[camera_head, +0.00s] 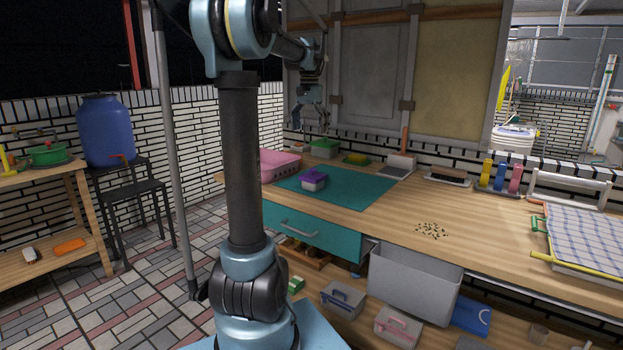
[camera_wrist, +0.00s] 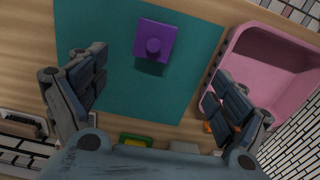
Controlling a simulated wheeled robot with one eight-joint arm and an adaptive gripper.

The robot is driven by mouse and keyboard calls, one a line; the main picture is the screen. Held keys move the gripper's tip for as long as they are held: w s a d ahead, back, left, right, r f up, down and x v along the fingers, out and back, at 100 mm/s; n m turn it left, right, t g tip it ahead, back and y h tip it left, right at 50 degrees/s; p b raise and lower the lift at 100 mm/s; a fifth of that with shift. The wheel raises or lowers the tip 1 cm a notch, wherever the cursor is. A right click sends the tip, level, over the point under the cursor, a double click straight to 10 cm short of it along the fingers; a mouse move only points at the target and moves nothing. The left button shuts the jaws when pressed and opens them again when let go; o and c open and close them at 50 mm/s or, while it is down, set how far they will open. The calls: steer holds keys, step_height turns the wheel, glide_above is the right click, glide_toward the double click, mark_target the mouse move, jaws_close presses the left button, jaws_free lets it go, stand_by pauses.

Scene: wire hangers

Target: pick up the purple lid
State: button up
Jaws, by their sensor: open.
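The purple lid (camera_head: 314,174) sits on a small pale container (camera_head: 314,184) on the teal mat (camera_head: 350,190). In the wrist view the purple lid (camera_wrist: 155,41) is square with a round knob in its middle, and it hides most of what is under it. My gripper (camera_head: 312,124) is above the back of the workbench, higher than the lid and apart from it. In the wrist view my gripper (camera_wrist: 160,95) has its fingers spread wide with nothing between them, and the lid shows beyond them, near the top middle.
A pink bin (camera_head: 279,168) stands left of the mat; it is at the right in the wrist view (camera_wrist: 265,65). A green box (camera_head: 324,149) and a yellow-green item (camera_head: 356,159) stand at the back. Small dark bits (camera_head: 432,230) lie on the bench at right.

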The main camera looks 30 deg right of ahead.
mark_target(313, 169)
steer(key=shift+m, duration=0.3)
steer(key=f, duration=0.5)
steer(key=d+f, duration=0.1)
steer(key=f, duration=1.1)
steer(key=shift+d, duration=0.35)
steer(key=c, duration=1)
